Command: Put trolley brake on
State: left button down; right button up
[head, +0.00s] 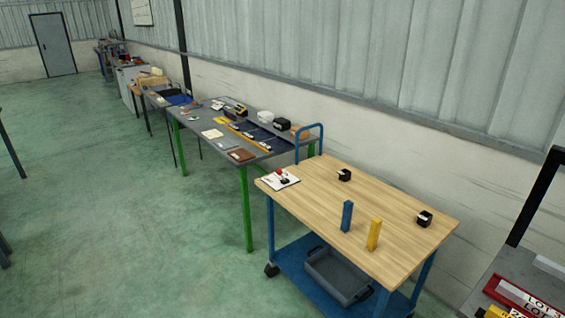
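The trolley (330,202) stands at the right of the head view, with a light wooden top, blue legs and a blue handle (311,133) at its far left end. The brake cannot be made out as a separate part at this size. A small red-and-black item on a white sheet (281,179) lies on the left corner of the top. Neither of my grippers is in view.
A blue block (347,216), a yellow block (374,234) and two black items stand on the trolley top. A grey tray (338,275) sits on its lower shelf. A green-legged workbench (247,205) adjoins on the left. The green floor (130,210) in front is clear.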

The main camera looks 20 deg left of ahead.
aim_at(278, 171)
jog(key=i+j+z, duration=0.1)
jog(key=i+j, duration=0.35)
jog(key=j, duration=0.2)
jog(key=i+j+z, duration=0.15)
jog(key=j, duration=0.2)
jog(key=i+j, duration=0.25)
jog(key=i+j+z, duration=0.15)
jog(key=j, duration=0.3)
jog(key=i+j, duration=0.2)
jog(key=j, duration=0.15)
jog(key=i+j+z, duration=0.15)
jog(key=j, duration=0.25)
